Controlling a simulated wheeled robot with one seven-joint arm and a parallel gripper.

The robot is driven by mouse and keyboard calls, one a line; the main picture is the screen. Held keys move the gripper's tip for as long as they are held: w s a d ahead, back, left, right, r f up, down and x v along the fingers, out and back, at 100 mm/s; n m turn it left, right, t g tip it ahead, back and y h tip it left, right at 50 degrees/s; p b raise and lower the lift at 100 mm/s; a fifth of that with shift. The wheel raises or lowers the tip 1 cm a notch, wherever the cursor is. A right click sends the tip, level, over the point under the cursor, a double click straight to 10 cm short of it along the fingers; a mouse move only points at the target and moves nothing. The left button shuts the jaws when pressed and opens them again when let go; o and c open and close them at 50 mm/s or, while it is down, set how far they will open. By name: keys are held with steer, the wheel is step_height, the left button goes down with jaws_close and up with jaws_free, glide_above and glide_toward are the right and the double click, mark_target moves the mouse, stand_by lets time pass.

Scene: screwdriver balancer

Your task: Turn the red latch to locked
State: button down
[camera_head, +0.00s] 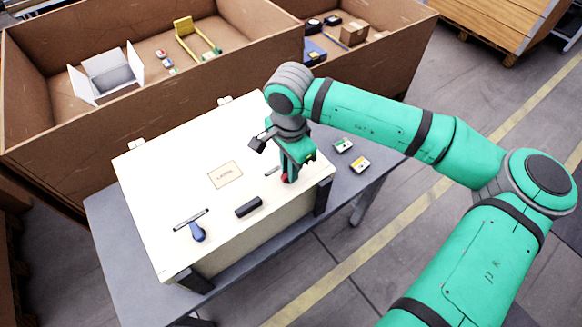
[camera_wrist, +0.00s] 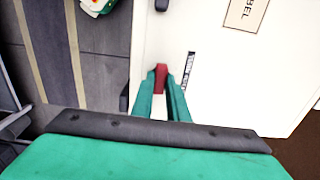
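The red latch (camera_head: 285,178) is on the top of the cream case, near its right edge, mostly hidden by my gripper. In the wrist view the red latch (camera_wrist: 161,77) stands between my two green fingertips. My gripper (camera_head: 289,176) points down over it. In the wrist view my gripper (camera_wrist: 161,88) has a finger on each side of the latch, with no clear gap to it; it looks shut on the latch. A dark marked strip (camera_wrist: 189,72) lies beside the right finger. Its lettering is too small to read.
The cream case (camera_head: 150,190) stands on a grey table (camera_head: 115,240). On its lid are a label plate (camera_head: 225,175), a black handle (camera_head: 248,207) and a blue-handled tool (camera_head: 197,232). Two small boxes (camera_head: 360,164) lie right of the case. Brown crates (camera_head: 230,80) stand behind.

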steer(key=shift+a+m, duration=0.15)
steer(key=shift+m, duration=0.45)
steer(key=m, duration=0.4)
steer(key=shift+s, duration=0.1)
steer(key=m, duration=0.3)
steer(key=shift+m, duration=0.4)
steer(key=m, duration=0.4)
steer(key=shift+m, duration=0.3)
steer(key=m, duration=0.4)
steer(key=shift+w+r+m, duration=0.1)
steer(key=shift+w+m, duration=0.1)
steer(key=shift+m, duration=0.1)
steer(key=c, duration=1.7)
jaws_free()
steer(key=shift+s, duration=0.1)
